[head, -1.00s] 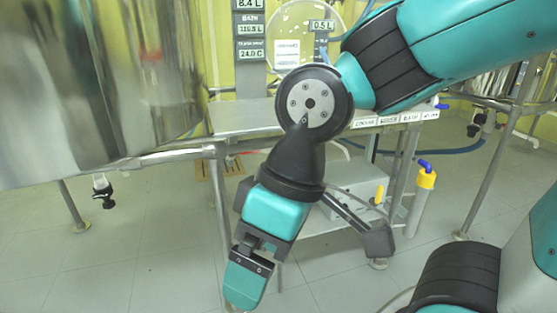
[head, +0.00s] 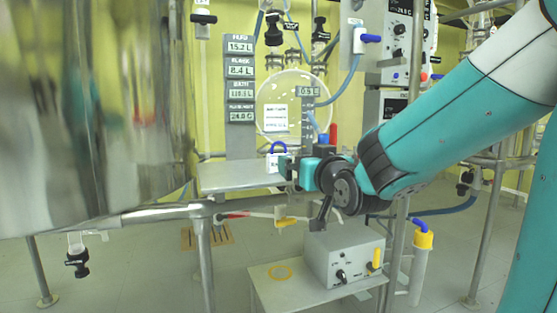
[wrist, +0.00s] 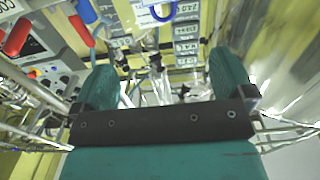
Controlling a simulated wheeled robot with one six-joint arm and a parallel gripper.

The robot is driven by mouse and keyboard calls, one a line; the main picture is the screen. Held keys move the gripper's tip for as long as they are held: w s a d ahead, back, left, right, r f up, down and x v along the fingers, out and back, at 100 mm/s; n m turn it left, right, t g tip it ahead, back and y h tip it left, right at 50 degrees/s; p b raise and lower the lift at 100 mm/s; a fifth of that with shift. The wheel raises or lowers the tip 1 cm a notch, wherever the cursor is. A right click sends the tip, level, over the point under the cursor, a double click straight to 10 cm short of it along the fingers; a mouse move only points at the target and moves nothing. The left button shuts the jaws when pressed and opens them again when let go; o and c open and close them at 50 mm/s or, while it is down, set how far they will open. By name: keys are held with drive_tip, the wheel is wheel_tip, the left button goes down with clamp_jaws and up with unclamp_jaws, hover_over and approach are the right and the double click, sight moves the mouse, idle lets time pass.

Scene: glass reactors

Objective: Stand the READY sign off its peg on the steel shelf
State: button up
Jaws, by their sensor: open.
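A small white sign with a blue loop on top (head: 273,161) shows just left of my gripper, above the steel shelf (head: 228,178). Only part of its lettering shows, so I cannot confirm that it reads READY, nor tell whether it hangs or stands. My gripper (head: 287,168) is at about shelf height and overlaps the sign's right side in the head view. In the wrist view my gripper (wrist: 162,82) is open, its teal fingers wide apart with nothing held between them. A blue loop with a white part (wrist: 157,14) shows beyond the fingers at the top. The peg is not clearly seen.
A large steel vessel (head: 90,120) fills the left, with a pipe frame (head: 150,213) below it. Grey readout plates (head: 240,90) and a round glass vessel (head: 290,95) stand behind the shelf. A control box (head: 345,252) sits on a lower shelf.

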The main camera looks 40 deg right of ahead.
sight(285, 151)
drive_tip(key=p+x, duration=0.2)
drive_tip(key=p, duration=0.1)
drive_tip(key=p+x, duration=0.2)
drive_tip(key=p, duration=0.2)
drive_tip(key=p+x, duration=0.1)
drive_tip(key=p, duration=0.2)
drive_tip(key=shift+w+r+p, duration=0.35)
drive_tip(key=shift+w+p, duration=0.05)
drive_tip(key=shift+p, duration=0.6)
drive_tip(key=p+x, duration=0.2)
drive_tip(key=x, duration=0.2)
drive_tip(key=shift+f+p, duration=0.2)
drive_tip(key=shift+p, duration=0.1)
drive_tip(key=shift+w+d+f, duration=0.15)
drive_tip(key=shift+w+d, duration=0.1)
drive_tip(key=shift+w, duration=0.2)
drive_tip(key=w+p, duration=0.1)
drive_tip(key=p, duration=0.2)
drive_tip(key=shift+w+d, duration=0.1)
drive_tip(key=shift+w, duration=0.1)
drive_tip(key=p+x, duration=0.2)
drive_tip(key=p, duration=0.2)
drive_tip(key=shift+w, duration=0.3)
drive_tip(key=shift+w+d+f+p, duration=0.15)
drive_tip(key=shift+w+f+p, duration=0.1)
drive_tip(key=shift+w+p, duration=0.3)
